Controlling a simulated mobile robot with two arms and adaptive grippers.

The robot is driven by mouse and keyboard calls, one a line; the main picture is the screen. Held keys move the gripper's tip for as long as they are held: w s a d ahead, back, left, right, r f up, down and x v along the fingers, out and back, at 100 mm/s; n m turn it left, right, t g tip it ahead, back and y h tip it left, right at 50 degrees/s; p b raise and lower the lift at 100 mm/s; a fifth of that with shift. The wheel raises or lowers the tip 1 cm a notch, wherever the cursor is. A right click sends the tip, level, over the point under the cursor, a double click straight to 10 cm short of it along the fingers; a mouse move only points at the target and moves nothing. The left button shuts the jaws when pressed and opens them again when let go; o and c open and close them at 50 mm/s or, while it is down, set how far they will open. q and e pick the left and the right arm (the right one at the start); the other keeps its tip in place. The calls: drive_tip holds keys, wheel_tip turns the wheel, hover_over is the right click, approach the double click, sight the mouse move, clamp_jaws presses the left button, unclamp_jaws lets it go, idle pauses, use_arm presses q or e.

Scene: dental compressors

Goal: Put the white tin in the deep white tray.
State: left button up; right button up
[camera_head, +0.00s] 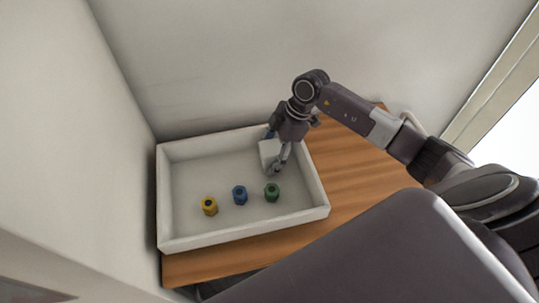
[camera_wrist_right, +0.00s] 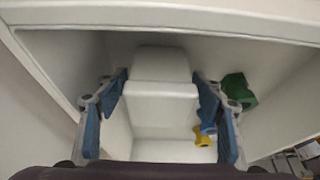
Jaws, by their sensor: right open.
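The white tin (camera_head: 267,149) is inside the deep white tray (camera_head: 243,232), near its back right corner. In the right wrist view the tin (camera_wrist_right: 160,97) is a pale, rounded block between the blue finger pads. My right gripper (camera_head: 275,154) reaches down into the tray around the tin, and its arm comes in from the right. In the right wrist view my right gripper (camera_wrist_right: 163,92) is open, with one finger on each side of the tin. The gripper partly hides the tin in the head view. My left gripper is not in view.
A yellow nut-like piece (camera_head: 210,206), a blue one (camera_head: 240,195) and a green one (camera_head: 272,192) stand in the tray's front half. The tray sits on a wooden table (camera_head: 352,170), clear to the right. Walls stand close behind and left.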

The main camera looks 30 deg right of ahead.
drive_tip(key=b+v, duration=0.3)
drive_tip(key=v, duration=0.9)
drive_tip(key=shift+b, duration=0.4)
drive_tip(key=shift+s+d, duration=0.1)
drive_tip(key=shift+d, duration=0.05)
